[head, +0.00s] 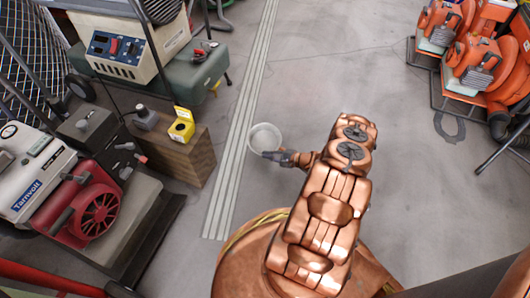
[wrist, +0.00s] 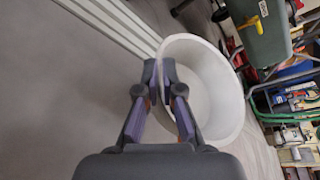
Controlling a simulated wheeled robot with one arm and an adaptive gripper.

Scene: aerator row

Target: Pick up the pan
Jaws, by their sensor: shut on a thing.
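The pan (head: 264,137) is a round, whitish, deep vessel. In the head view it is just left of my gripper (head: 282,157), near the middle of the picture. In the wrist view the pan (wrist: 208,92) shows its open mouth and pale inside, which looks empty. My gripper (wrist: 166,82) is shut on the near wall of the pan, with the rim between its two fingers. Whether the pan touches the floor I cannot tell.
A wooden box (head: 178,150) with a yellow item (head: 181,127) on it stands to the left. Machines, including a red motor (head: 92,208), crowd the left side. Orange machines (head: 478,62) stand at upper right.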

